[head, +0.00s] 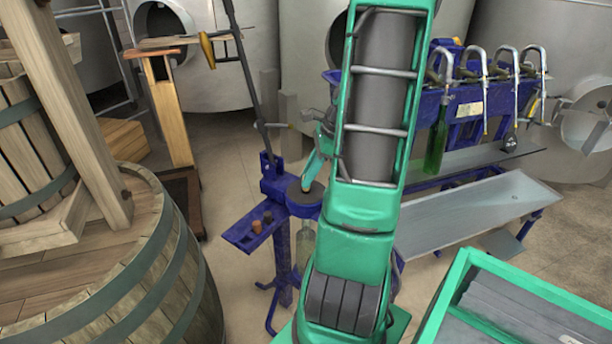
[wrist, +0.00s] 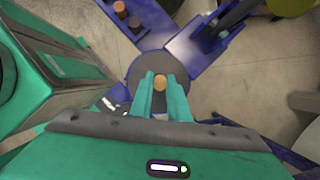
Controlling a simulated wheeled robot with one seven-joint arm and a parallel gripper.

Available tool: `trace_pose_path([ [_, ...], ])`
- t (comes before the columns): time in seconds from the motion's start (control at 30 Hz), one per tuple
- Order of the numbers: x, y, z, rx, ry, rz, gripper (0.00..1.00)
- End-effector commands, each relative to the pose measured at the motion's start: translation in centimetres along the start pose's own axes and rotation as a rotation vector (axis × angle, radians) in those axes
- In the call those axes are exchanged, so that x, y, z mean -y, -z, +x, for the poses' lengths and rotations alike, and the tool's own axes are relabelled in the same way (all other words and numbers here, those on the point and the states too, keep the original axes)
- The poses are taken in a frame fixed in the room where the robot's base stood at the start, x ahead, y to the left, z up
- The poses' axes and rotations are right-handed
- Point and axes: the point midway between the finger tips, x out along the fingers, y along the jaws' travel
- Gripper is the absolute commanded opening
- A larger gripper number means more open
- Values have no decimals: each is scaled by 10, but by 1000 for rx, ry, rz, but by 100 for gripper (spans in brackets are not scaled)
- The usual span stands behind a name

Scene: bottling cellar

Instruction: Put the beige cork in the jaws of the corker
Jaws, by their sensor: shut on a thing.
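My gripper (wrist: 161,88) is shut on the beige cork (wrist: 160,82), whose round end shows between the two teal fingertips in the wrist view. The cork is over the middle of the dark round jaws (wrist: 141,68) of the blue corker (wrist: 198,45). In the head view my gripper (head: 312,178) is at the corker's round jaws (head: 303,202), partly behind my arm. The cork's lower end is hidden, so I cannot tell whether it is inside the opening or just above it.
A blue side tray (head: 240,238) on the corker (head: 281,190) holds a dark cork (head: 257,227) and a brown cork (head: 267,217). The corker's tall lever (head: 246,75) rises behind.

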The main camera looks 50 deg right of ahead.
Motion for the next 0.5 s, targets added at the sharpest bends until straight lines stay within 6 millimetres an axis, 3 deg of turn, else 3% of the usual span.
trace_pose_path([
  [0.5,0,3,7,0,-1,0,0],
])
